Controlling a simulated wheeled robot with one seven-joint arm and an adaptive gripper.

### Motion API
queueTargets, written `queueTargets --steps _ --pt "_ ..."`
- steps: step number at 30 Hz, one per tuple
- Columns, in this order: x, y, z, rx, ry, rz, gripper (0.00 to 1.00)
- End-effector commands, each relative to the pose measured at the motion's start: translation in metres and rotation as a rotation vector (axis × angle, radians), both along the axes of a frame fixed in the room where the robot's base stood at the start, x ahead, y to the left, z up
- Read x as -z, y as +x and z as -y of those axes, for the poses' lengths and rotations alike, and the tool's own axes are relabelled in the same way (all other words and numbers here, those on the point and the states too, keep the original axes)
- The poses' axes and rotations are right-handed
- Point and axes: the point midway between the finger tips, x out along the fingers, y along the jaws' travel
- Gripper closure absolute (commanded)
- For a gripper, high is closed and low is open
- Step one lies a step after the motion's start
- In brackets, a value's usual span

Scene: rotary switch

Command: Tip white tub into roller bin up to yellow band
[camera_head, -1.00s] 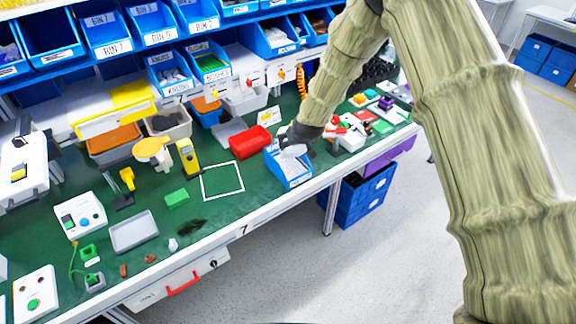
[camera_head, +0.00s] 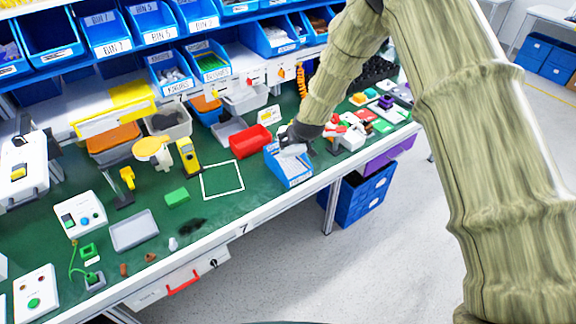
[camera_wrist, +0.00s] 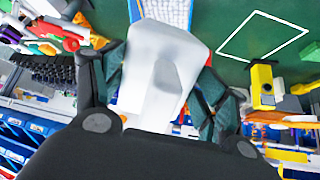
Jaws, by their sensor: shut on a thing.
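My gripper (camera_wrist: 160,85) is shut on the white tub (camera_wrist: 165,45), which fills the middle of the wrist view between the two dark fingers. In the head view my gripper (camera_head: 290,138) is at the right part of the bench, over the far end of the blue bin (camera_head: 292,175). The tub shows only as a small pale patch there, partly hidden by my gripper. The blue bin also shows in the wrist view (camera_wrist: 184,12), beyond the tub. The tub's contents, the bin's inside and a yellow band cannot be made out.
A red bin (camera_head: 250,142) stands just left of the blue bin. A white square outline (camera_head: 222,180) on the green bench (camera_head: 215,210) is empty. A yellow device (camera_head: 188,155) stands behind it. Red and white parts (camera_head: 350,130) crowd the right side.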

Motion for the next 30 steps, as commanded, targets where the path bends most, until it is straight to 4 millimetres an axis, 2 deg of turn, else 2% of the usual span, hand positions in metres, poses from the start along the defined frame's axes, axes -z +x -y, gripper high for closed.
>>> queueTargets --steps 13,30 --pt "-0.0105 0.0064 -0.0015 0.0 -0.02 -0.071 0.51" --pt "-0.0114 0.0064 -0.0015 0.0 -0.022 -0.082 0.51"
